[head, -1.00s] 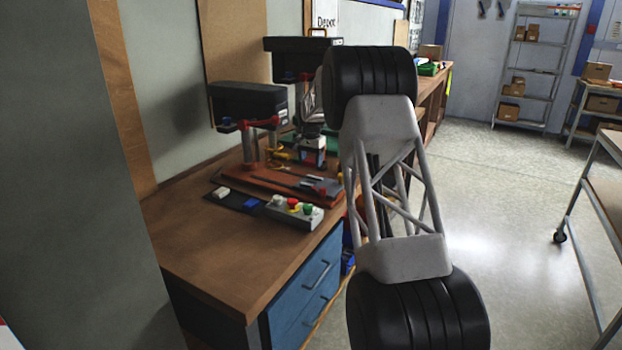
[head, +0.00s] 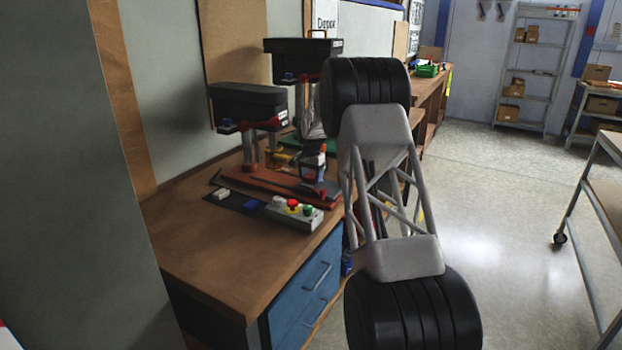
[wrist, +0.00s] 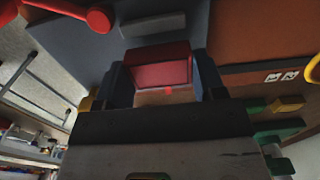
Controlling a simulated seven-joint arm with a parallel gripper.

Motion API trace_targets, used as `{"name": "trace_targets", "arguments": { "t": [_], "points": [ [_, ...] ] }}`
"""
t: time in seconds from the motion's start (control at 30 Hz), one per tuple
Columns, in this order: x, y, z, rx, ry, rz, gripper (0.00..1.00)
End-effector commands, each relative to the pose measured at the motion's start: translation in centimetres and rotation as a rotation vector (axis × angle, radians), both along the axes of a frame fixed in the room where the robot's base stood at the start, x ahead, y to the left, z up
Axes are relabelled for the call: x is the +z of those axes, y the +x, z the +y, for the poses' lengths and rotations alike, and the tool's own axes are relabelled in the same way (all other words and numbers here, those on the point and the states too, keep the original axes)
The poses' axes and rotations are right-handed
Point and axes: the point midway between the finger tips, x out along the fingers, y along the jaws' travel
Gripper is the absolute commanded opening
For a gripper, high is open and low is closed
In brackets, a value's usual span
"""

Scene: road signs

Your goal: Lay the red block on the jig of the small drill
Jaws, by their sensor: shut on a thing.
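My gripper (wrist: 163,84) is shut on the red block (wrist: 160,66), which sits between its two dark fingers in the wrist view. Beyond the block is a dark grey surface (wrist: 75,45) with a red-knobbed lever (wrist: 85,14); I cannot tell whether the block touches it. In the head view the small drill (head: 250,105) stands at the front left of the bench on a reddish-brown base (head: 265,186). My arm hides part of the bench right of that base. The jig is hard to make out among the dark parts on the base.
A larger drill (head: 302,50) stands behind the small one. A grey button box (head: 285,217) with red and green buttons lies in front of the base, near a dark mat with a blue piece (head: 250,204). The front left of the wooden bench (head: 205,240) is clear.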

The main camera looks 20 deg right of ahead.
Motion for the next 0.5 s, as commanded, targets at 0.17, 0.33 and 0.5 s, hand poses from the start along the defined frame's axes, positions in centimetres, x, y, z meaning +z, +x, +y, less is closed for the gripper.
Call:
{"name": "trace_targets", "arguments": {
  "t": [0.17, 0.33, 0.5],
  "points": [
    [-0.78, 0.03, -0.01, 0.0, -0.001, -0.002, 0.36],
    [-0.81, 0.02, -0.01, 0.0, -0.001, -0.002, 0.36],
    [-0.96, 0.01, 0.0, 0.0, 0.0, -0.001, 0.36]
  ]
}}
